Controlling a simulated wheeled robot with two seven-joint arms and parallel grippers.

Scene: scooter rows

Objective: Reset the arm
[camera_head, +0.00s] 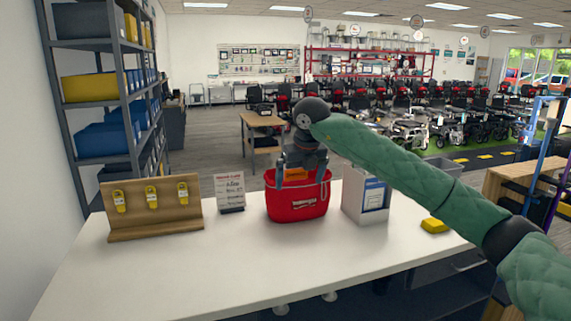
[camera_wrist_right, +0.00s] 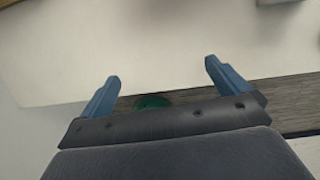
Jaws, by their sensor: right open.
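My right arm, in a green quilted sleeve, comes in from the right in the head view. My right gripper (camera_head: 301,176) points down at the red bin (camera_head: 297,207) on the white counter (camera_head: 240,260). Its fingers appear in front of or over the bin's upper part; I cannot tell the exact depth. In the right wrist view the two blue fingers (camera_wrist_right: 163,70) are spread apart with nothing between them. A pale surface and a dark strip lie beyond, and a small green patch (camera_wrist_right: 152,102) shows near the palm. My left gripper is not in view.
A wooden stand (camera_head: 150,222) with yellow tags is on the counter's left, beside a small sign (camera_head: 230,190). A white box (camera_head: 365,200) and a yellow object (camera_head: 434,225) are to the right. A shelf rack (camera_head: 103,47) stands left. The counter's front is clear.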

